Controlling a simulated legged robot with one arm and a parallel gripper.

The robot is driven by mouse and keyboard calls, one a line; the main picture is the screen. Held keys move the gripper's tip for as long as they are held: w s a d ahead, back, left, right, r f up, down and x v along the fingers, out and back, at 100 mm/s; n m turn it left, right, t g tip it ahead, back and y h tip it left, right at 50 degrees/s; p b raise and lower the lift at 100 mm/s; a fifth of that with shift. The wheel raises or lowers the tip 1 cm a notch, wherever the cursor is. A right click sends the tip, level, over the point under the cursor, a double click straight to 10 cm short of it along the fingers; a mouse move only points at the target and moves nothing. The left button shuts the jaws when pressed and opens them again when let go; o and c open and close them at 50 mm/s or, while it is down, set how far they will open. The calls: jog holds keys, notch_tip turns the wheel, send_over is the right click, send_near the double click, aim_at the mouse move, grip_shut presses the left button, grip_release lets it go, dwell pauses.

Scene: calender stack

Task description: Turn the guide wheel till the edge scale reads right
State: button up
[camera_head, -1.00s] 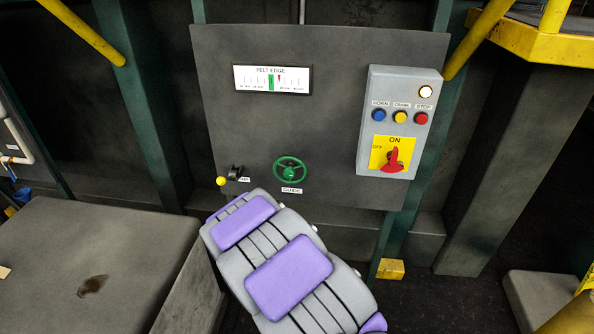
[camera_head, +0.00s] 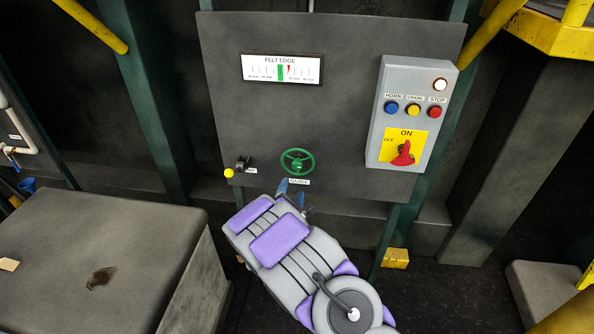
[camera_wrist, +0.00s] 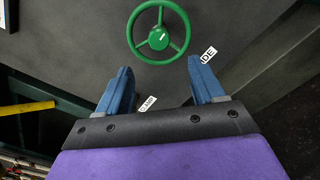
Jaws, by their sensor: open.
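The green guide wheel (camera_head: 297,162) is mounted on the dark panel, above the GUIDE label (camera_head: 299,182). In the wrist view the wheel (camera_wrist: 159,42) lies beyond my fingertips, apart from them. The FELT EDGE scale (camera_head: 281,69) is a white strip with a green band near its middle; a red pointer stands just right of the band. My gripper (camera_head: 294,186) is just below the wheel; its blue fingers (camera_wrist: 158,78) are spread apart with nothing between them.
A grey control box (camera_head: 412,112) with blue, yellow and red buttons and a red switch turned toward ON is right of the wheel. A yellow-knobbed lever (camera_head: 230,172) sits to its left. A grey block (camera_head: 100,240) stands at the lower left.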

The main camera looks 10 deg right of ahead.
aim_at(297, 167)
jog(key=b+x, duration=0.2)
jog(key=x, duration=1)
jog(key=shift+c, duration=0.2)
jog(key=c, duration=1)
jog(key=shift+m+p, duration=0.3)
